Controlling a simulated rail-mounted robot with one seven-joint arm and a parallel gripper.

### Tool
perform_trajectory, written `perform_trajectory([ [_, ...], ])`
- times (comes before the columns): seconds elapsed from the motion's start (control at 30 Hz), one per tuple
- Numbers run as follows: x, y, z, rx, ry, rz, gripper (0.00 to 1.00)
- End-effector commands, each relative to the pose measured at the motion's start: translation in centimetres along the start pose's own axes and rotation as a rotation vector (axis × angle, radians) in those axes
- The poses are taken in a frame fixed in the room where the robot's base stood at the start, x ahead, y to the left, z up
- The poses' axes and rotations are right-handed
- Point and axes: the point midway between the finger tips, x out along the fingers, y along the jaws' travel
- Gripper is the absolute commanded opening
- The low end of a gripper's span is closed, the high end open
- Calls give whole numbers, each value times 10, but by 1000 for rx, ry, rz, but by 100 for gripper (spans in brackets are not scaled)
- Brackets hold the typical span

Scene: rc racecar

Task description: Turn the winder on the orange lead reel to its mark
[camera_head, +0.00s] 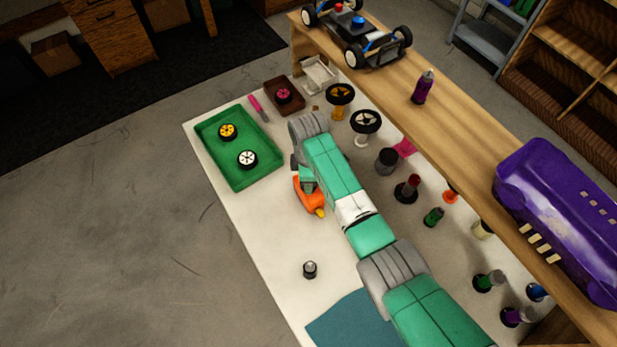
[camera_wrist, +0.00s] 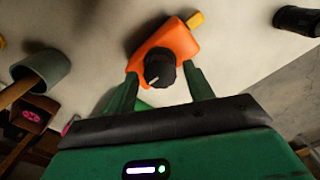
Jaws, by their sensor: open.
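The orange lead reel (camera_head: 312,198) lies on the white table beside the green tray, partly hidden by my arm. It also shows in the wrist view (camera_wrist: 180,40), with a yellow tip at one end. Its winder, a round black knob (camera_wrist: 160,68) with a pale pointer line, faces the wrist camera; the pointer slants down-left in that view. I cannot make out a separate mark. My gripper (camera_wrist: 161,76) has its green fingers apart, one on each side of the knob in the picture. I cannot tell whether they touch it. The head view shows my gripper (camera_head: 306,180) over the reel.
The green tray (camera_head: 270,174) holds a yellow wheel and a white wheel. A small dark cylinder (camera_head: 309,270) stands near the table's front edge, by a blue mat (camera_head: 350,322). Several bottles and wheel stands line the back, under a raised wooden shelf (camera_head: 465,125).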

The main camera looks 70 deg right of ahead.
Motion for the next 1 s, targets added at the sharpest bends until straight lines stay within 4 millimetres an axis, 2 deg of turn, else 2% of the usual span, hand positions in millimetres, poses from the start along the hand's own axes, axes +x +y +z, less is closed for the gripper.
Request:
perform_trajectory([
  [0.13, -2, -1, -1, 232, 0, -1, 52],
  [0.33, -1, 0, 0, 330, 0, -1, 52],
  [0.5, -2, -1, -1, 592, 0, -1, 52],
  [0.73, 0, 0, 0, 652, 0, 0, 52],
  [0.77, 0, 0, 0, 652, 0, 0, 50],
  [0.93, 0, 0, 0, 650, 0, 0, 16],
  [1.0, 0, 0, 0, 650, 0, 0, 14],
])
